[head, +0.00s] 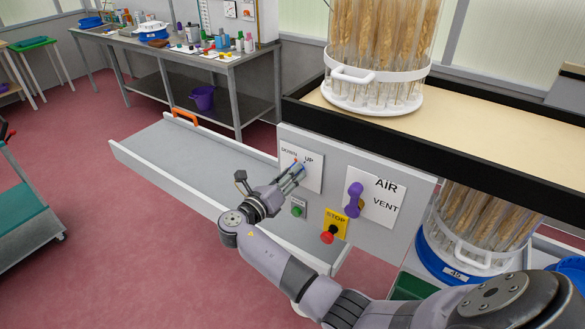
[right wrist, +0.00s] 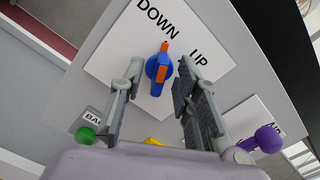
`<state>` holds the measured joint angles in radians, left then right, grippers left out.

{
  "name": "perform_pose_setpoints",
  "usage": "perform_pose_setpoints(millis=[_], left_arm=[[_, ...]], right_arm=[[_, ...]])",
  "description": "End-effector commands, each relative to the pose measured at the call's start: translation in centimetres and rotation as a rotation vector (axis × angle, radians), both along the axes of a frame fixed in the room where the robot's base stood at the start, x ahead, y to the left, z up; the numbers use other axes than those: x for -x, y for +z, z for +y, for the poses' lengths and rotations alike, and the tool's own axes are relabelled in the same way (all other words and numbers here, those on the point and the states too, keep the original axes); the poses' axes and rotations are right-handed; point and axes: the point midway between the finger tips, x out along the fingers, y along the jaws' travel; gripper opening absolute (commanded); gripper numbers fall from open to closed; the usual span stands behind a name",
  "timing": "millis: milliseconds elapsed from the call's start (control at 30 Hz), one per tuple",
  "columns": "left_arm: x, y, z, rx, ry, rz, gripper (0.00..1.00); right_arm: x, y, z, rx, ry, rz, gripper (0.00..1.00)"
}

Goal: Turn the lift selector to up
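The lift selector is a blue knob with an orange mark (right wrist: 159,68) on a white plate (right wrist: 110,50) lettered DOWN and UP. In the right wrist view its orange end points to the DOWN side. In the head view my right gripper (head: 296,171) is at this plate and largely covers the knob. In the right wrist view the right gripper (right wrist: 160,72) is open, its fingers on either side of the knob with gaps showing. I cannot tell how deep the knob sits between the tips. My left gripper is out of view.
Close by on the panel are a green button (head: 297,210), a red STOP button (head: 328,237) and a purple AIR/VENT lever (head: 354,200). A wheat-ear carousel (head: 375,77) stands on the bench above. A grey tray ledge (head: 165,150) runs to the left.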

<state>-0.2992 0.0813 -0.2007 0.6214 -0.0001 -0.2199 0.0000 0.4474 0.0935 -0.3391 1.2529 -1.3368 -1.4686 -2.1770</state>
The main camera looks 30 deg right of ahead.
Motion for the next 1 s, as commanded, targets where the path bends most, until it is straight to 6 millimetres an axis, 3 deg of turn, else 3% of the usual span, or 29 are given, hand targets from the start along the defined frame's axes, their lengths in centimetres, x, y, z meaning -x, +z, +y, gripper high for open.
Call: perform_pose_setpoints(millis=[133, 433, 900, 1000], left_arm=[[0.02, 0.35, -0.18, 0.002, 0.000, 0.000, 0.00], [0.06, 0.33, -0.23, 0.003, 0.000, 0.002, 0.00], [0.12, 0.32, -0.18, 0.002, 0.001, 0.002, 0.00], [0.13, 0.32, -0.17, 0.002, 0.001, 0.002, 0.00]], right_arm=[[-0.38, 0.01, -1.01, 0.000, -0.001, 0.000, 0.30], [-0.47, -0.06, -1.22, -0.001, -0.001, -0.001, 0.30], [-0.47, -0.06, -1.18, -0.002, 0.000, 0.000, 0.00], [-0.47, -0.06, -1.18, -0.002, 0.000, 0.000, 0.00]])
